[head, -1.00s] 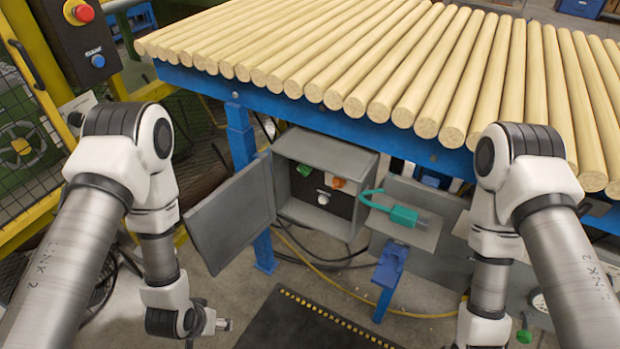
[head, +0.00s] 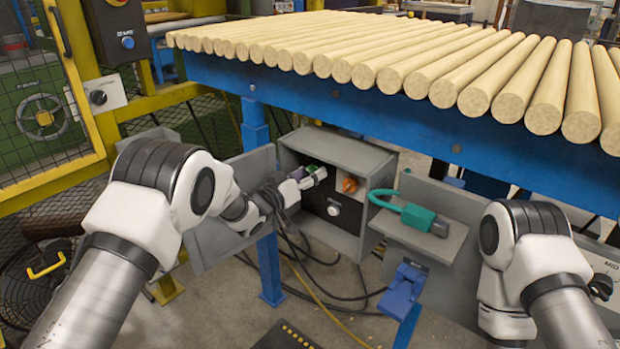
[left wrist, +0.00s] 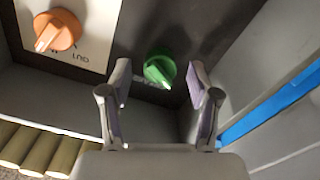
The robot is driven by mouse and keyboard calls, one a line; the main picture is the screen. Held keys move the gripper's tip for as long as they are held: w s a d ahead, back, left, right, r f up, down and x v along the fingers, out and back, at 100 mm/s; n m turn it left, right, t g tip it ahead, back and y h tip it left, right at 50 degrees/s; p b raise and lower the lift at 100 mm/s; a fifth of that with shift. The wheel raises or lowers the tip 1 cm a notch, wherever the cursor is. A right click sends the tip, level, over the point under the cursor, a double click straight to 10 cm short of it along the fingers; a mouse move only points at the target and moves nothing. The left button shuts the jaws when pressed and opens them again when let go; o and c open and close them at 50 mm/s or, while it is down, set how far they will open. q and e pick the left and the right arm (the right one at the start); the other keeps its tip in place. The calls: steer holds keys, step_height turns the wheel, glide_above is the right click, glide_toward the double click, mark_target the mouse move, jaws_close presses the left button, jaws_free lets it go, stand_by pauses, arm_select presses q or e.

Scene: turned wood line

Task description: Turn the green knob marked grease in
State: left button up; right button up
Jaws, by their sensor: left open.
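The green knob (left wrist: 160,70) sits on the dark back panel inside an open grey box (head: 345,150). In the left wrist view it lies between the tips of my left gripper (left wrist: 160,77), with a gap at each side. The gripper is open, with nothing held. In the head view my left gripper (head: 313,178) reaches into the box and mostly hides the green knob. The lettering by the green knob is too small to read. My right gripper is out of sight below the right arm.
An orange knob (left wrist: 57,31) on a white label sits beside the green one, and a white knob (head: 333,209) is lower on the panel. The box's open door (head: 215,235) hangs at left.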

arm_select(q)
steer(key=shift+w+d+r, duration=0.1)
steer(key=shift+w+d, duration=0.05)
steer(key=shift+w, duration=0.1)
steer(key=c, duration=1.1)
steer(key=shift+c, duration=0.2)
steer(key=shift+m, duration=0.3)
steer(key=shift+m+b, duration=0.45)
steer(key=shift+m, duration=2.65)
